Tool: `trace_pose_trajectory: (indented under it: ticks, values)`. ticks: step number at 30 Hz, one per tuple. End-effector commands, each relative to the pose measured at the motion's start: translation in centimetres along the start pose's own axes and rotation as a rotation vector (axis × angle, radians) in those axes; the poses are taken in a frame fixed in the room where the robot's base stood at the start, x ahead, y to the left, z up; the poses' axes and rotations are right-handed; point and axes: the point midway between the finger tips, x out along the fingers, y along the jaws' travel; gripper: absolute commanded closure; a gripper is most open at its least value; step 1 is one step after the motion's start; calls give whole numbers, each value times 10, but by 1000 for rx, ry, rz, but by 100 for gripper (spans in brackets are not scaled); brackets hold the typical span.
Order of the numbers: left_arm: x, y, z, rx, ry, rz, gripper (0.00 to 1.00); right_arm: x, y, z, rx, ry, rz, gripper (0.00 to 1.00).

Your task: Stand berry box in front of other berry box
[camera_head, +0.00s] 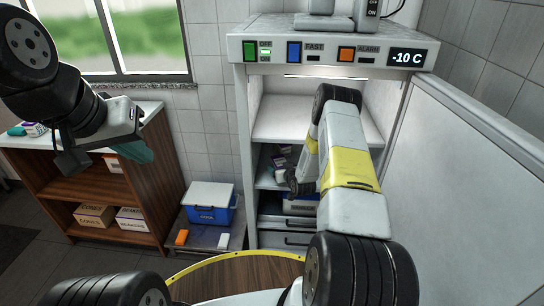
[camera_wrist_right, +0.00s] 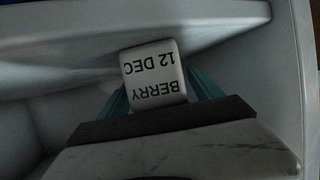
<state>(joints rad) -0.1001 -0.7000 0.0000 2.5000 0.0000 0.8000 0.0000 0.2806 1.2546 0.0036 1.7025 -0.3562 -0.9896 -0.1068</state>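In the right wrist view, a white box labelled BERRY 12 DEC (camera_wrist_right: 154,76) appears upside down between the teal fingers of my right gripper (camera_wrist_right: 158,92). The fingers press against both its sides. The gripper is inside the pale freezer compartment. In the head view, my right arm reaches into the open freezer (camera_head: 243,115) and largely hides the gripper. Small dark and pale items (camera_head: 281,163) show on a shelf beside the arm, too small to identify. I cannot make out the other berry box. My left gripper (camera_head: 132,150) hangs above the wooden cabinet; its finger gap is unclear.
A blue cooler with a white lid (camera_head: 209,205) stands left of the freezer, with an orange block (camera_head: 182,237) in front. The wooden cabinet (camera_head: 150,185) holds cartons (camera_head: 95,214). The open freezer door (camera_head: 480,170) bounds the right side. A round wooden table (camera_head: 240,275) is in front.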

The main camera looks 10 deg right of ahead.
Motion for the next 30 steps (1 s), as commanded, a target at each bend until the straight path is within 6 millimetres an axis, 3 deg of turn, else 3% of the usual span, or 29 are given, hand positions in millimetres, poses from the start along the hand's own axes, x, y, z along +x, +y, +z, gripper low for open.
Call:
trace_pose_trajectory:
  ticks: [11,14,24,30]
  values:
    - [0,0,0,0,0,0,100,-3,0,-3,0,0,0,24]
    - [0,0,0,0,0,0,100,-15,0,-3,1,-1,1,24]
    - [0,0,0,0,0,0,100,-86,1,-2,2,-2,1,24]
    - [0,0,0,0,0,0,100,-114,0,-2,0,-1,1,24]
